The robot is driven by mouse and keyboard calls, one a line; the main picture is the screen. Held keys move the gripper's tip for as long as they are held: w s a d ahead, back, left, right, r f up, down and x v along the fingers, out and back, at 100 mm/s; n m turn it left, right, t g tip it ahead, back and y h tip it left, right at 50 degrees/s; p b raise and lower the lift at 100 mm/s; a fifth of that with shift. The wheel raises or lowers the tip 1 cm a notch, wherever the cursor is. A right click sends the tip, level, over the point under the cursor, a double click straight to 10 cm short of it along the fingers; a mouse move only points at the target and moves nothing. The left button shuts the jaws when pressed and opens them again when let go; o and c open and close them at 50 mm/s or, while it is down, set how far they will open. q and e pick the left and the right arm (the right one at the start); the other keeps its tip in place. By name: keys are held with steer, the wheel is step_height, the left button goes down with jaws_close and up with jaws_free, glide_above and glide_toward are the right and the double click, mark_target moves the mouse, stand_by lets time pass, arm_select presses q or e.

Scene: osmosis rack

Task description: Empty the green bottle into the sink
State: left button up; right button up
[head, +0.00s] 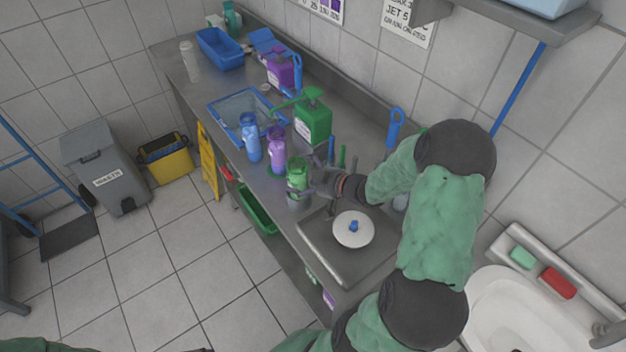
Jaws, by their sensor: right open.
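The green bottle (298,170) stands upright near the front edge of the steel counter, the nearest in a row with a purple and a blue bottle. My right gripper (304,186) is open at the green bottle, reaching in from the right with its fingers beside the lower body. Whether the fingers touch it cannot be told. Only a dark sliver at the bottom edge may be my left gripper (202,350).
The purple bottle (276,148) and blue bottle (251,140) stand close behind the green one. A green pump jug (313,122) and a blue-rimmed tray (226,108) are farther back. A white washbasin (500,300) is at lower right.

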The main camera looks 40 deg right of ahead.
steer(key=shift+w+a+f, duration=0.1)
steer(key=shift+w+f, duration=0.05)
steer(key=shift+w, duration=0.25)
steer(key=c, duration=1.2)
steer(key=o, duration=0.4)
steer(key=shift+c, duration=0.7)
steer(key=shift+r+p, duration=3.8)
steer(key=shift+r, duration=0.2)
